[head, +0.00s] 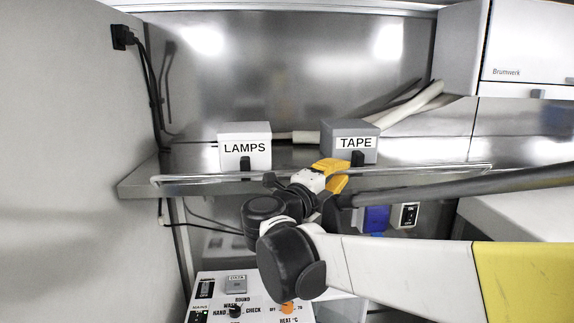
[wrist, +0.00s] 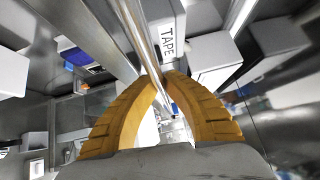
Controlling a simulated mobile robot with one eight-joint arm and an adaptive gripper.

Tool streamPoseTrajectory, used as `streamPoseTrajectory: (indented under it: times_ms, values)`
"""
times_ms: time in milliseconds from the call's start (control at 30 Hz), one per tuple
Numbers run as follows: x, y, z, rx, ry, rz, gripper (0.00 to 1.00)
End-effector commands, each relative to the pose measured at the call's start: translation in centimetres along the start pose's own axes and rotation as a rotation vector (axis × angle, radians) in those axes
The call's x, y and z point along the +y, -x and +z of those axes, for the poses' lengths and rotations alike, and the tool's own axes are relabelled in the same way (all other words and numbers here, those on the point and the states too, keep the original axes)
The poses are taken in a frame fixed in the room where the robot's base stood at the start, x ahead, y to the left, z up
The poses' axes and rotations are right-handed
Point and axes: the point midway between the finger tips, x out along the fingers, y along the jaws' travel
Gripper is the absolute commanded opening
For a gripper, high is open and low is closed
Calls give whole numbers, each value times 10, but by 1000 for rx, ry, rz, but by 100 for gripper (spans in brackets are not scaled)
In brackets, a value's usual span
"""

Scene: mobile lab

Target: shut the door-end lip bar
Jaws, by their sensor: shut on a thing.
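The lip bar (head: 215,177) is a thin shiny metal rail along the front of the steel shelf, standing a little out from its edge. My gripper (head: 331,168) has orange fingers shut on this bar, below the TAPE box. In the wrist view the bar (wrist: 146,40) runs down from the top between the fingertips (wrist: 163,80), which close around it. My arm hides part of the bar in the head view. I cannot tell how the bar's ends are fixed or latched.
On the shelf (head: 140,182) stand a white LAMPS box (head: 245,134) and a grey TAPE box (head: 340,128), close behind the bar. Below is a control panel (head: 255,310) with knobs. A white cabinet (head: 525,45) hangs upper right. A black cable (head: 152,85) runs down the left wall.

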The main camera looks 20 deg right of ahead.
Motion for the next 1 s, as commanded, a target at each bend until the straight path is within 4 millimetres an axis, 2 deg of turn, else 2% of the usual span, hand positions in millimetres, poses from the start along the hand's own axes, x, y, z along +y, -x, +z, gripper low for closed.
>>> streamPoseTrajectory:
  times_ms: [67, 500, 1000]
  values:
    - [-7, -2, 2, 1, 49, 49, 0]
    - [-9, -14, 12, 3, 324, 326, 0]
    - [-7, -20, 18, 2, 480, 482, 0]
